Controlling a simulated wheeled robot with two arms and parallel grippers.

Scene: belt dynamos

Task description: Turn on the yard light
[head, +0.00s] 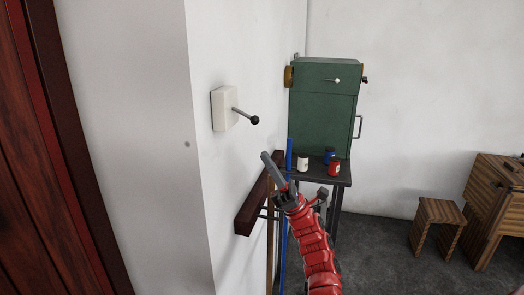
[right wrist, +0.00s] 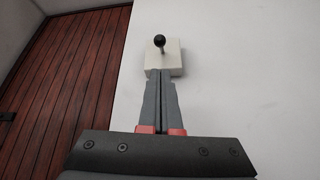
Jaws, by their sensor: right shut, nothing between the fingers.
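A white switch box (head: 222,110) is fixed to the white wall, with a metal lever (head: 240,113) ending in a black ball knob (head: 254,119). In the head view the lever sticks out to the right and slightly down. My right gripper (head: 265,157) is below the knob and apart from it in the head view. In the right wrist view the shut, empty fingers (right wrist: 160,75) point toward the switch box (right wrist: 164,62), and the black knob (right wrist: 159,41) shows just past their tips. My left gripper is not in view.
A green cabinet (head: 322,120) stands on a dark table (head: 343,174) with several small cans. A dark wall rack (head: 246,216) holding long poles is below the switch. A wooden stool (head: 437,212) and desk stand at the right. A reddish wooden door (head: 18,180) is at the left.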

